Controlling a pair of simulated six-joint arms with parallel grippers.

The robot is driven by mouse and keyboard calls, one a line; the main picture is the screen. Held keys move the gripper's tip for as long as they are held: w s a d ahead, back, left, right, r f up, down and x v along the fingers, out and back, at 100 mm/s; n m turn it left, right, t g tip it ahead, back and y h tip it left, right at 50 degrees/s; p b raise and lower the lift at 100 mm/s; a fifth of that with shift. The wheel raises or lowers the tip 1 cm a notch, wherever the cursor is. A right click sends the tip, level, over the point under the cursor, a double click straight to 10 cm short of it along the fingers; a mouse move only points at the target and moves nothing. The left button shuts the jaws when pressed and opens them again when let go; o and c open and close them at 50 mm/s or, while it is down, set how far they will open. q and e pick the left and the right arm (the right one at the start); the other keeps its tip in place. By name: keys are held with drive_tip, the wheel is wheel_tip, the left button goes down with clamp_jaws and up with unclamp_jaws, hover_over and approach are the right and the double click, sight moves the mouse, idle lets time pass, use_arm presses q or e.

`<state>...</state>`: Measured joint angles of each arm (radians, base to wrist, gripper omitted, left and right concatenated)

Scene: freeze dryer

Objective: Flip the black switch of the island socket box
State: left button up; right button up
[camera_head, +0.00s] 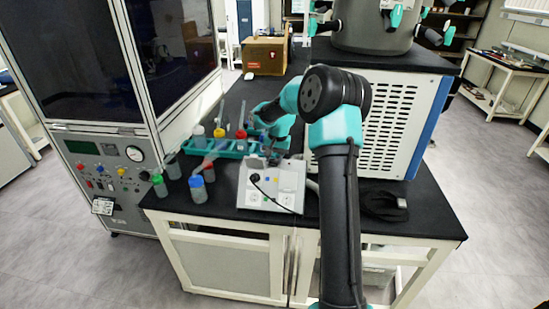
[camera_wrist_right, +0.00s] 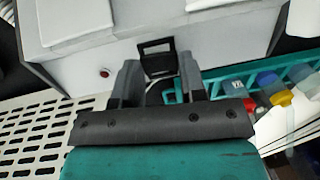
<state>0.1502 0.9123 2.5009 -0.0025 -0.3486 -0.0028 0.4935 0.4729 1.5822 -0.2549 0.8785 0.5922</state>
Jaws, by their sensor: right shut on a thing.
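The island socket box (camera_head: 284,183) is a pale grey-white box on the black bench top, with sockets and a black plug and cable on its face. In the right wrist view its white body (camera_wrist_right: 215,40) fills the upper part, with the black switch (camera_wrist_right: 157,57) on its edge and a red button beside it. My right gripper (camera_head: 275,156) is at the far side of the box. In the wrist view its two fingers (camera_wrist_right: 160,82) stand on either side of the black switch, shut on it. The switch is hidden in the head view. My left gripper is not in view.
A teal rack (camera_head: 232,152) with capped bottles stands left of and behind the box. Loose bottles, one with a green cap (camera_head: 158,179) and one with a blue cap (camera_head: 196,182), stand to the left. A white perforated housing (camera_head: 393,120) stands on the right.

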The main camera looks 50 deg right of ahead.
drive_tip(key=shift+c, duration=0.3)
drive_tip(key=shift+w+a+g+h, duration=0.1)
drive_tip(key=shift+w+g+h, duration=0.05)
drive_tip(key=shift+g+h, duration=0.4)
drive_tip(key=shift+w+a+g+h, duration=0.1)
drive_tip(key=shift+g+h, duration=0.25)
drive_tip(key=shift+g, duration=0.4)
drive_tip(key=o, duration=0.9)
drive_tip(key=shift+r, duration=0.1)
drive_tip(key=r, duration=0.5)
drive_tip(key=w+a+r, duration=0.1)
drive_tip(key=r, duration=0.5)
drive_tip(key=w+r, duration=0.1)
drive_tip(key=r, duration=0.5)
drive_tip(key=shift+a, duration=0.2)
